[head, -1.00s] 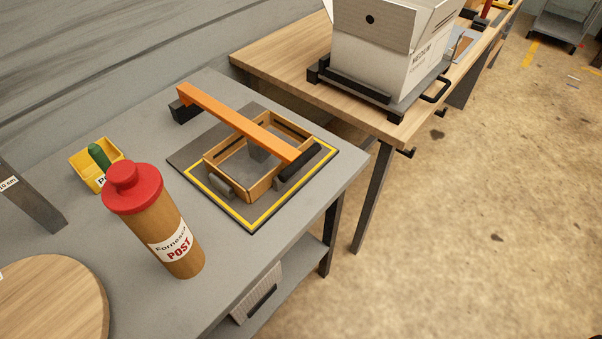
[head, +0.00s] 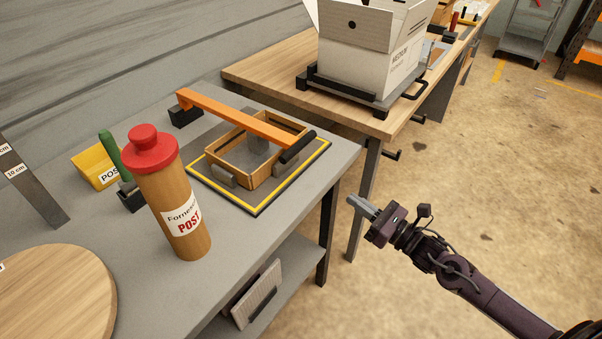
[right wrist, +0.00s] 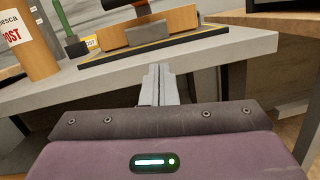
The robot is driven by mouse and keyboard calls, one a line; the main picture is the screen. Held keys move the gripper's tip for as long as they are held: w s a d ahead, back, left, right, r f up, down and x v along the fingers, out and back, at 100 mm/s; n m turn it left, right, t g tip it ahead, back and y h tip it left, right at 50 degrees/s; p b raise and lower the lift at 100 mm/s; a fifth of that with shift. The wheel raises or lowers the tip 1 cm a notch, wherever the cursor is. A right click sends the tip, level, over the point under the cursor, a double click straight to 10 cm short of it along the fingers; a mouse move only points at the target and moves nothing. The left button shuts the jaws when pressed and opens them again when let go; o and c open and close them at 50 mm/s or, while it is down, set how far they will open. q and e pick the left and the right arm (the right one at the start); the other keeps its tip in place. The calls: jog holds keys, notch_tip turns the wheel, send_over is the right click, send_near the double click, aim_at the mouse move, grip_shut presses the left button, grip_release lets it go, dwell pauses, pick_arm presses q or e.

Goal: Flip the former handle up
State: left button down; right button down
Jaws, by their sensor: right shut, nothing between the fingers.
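The former is a square wooden frame (head: 262,175) on a dark mat with a yellow border on the grey table. Its orange handle arm (head: 235,117) lies low across the frame, from a black hinge block (head: 186,115) at the back left to a black grip (head: 298,146) at the right. In the right wrist view the wooden frame (right wrist: 160,30) and the black grip (right wrist: 125,4) show at the top. My right gripper (head: 363,207) is shut and empty, in the air off the table's right edge, apart from the handle. My left gripper is not in view.
A brown bottle with a red cap (head: 172,195) stands left of the former. A yellow box (head: 95,168), a green-handled tool (head: 112,152) and a round wooden board (head: 55,300) are further left. A wooden table (head: 270,75) with a white carton (head: 365,50) stands behind.

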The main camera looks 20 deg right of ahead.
jog(key=a+r+n, duration=0.1)
jog(key=a+r+n+y, duration=0.1)
jog(key=shift+s+r+n, duration=0.2)
jog(key=shift+s+n, duration=0.1)
jog(key=shift+n, duration=0.1)
jog(key=shift+w, duration=0.1)
jog(key=shift+y, duration=0.3)
jog(key=p+x, duration=0.2)
jog(key=x, duration=0.8)
jog(key=shift+w+a+r, duration=0.1)
jog(key=shift+a+r, duration=0.05)
jog(key=shift+r, duration=0.05)
jog(key=shift+w+a+r+p, duration=0.2)
jog(key=shift+w+r+p, duration=0.05)
jog(key=shift+r+p, duration=0.5)
jog(key=shift+w+a+r+p, duration=0.3)
jog(key=shift+w+r, duration=0.1)
jog(key=shift+r, duration=0.15)
jog(key=shift+r, duration=0.15)
